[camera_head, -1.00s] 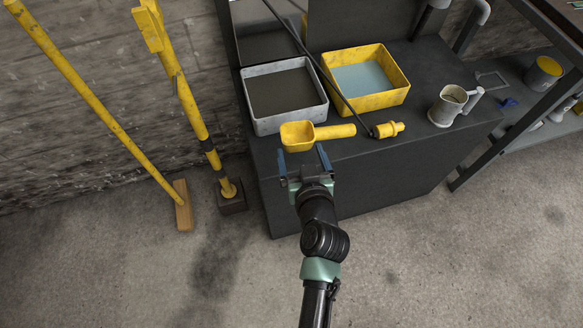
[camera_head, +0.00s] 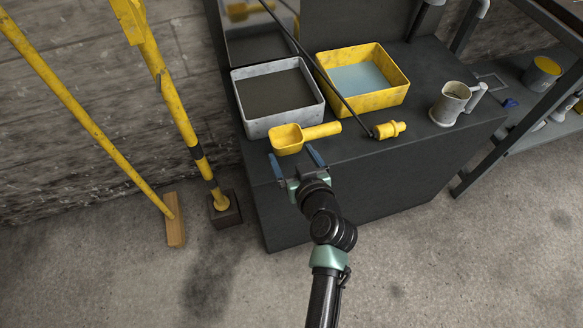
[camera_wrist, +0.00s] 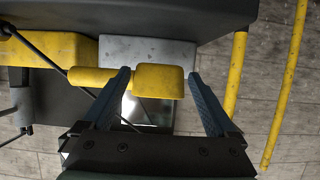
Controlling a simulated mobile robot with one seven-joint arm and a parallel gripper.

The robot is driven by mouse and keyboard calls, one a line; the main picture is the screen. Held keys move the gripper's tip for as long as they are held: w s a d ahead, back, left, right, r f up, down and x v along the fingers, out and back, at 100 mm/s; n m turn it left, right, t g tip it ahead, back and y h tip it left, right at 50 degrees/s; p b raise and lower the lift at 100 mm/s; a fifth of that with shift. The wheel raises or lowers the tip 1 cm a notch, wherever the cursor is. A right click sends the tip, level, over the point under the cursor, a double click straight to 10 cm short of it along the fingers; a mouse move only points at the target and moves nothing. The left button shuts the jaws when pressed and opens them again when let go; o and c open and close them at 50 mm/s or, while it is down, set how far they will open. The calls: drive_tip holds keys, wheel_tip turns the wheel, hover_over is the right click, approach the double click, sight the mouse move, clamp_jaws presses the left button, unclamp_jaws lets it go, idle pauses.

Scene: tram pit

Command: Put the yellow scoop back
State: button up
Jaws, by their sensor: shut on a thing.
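The yellow scoop (camera_head: 287,140) is at the front left of the dark bench (camera_head: 345,190), in front of the grey tray (camera_head: 262,126). Its handle points right. My gripper (camera_head: 293,157) reaches in from the front with its blue fingers shut on the scoop's bowl. In the wrist view the scoop (camera_wrist: 160,80) spans between my fingertips (camera_wrist: 158,82), its handle running left. I cannot tell whether the scoop touches the bench top or is just above it.
A yellow tray (camera_head: 390,97) with pale blue contents, a yellow fitting (camera_head: 388,130), a thin dark rod (camera_head: 325,75) and a metal jug (camera_head: 449,105) stand on the bench. Yellow poles (camera_head: 90,115) lean at left. The floor in front is clear.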

sight(293, 171)
drive_tip(key=shift+f+b, duration=1.05)
drive_tip(key=shift+f, duration=1.6)
drive_tip(key=shift+f, duration=0.1)
drive_tip(key=shift+f, duration=0.1)
drive_tip(key=o, duration=1)
drive_tip(key=shift+o, duration=0.2)
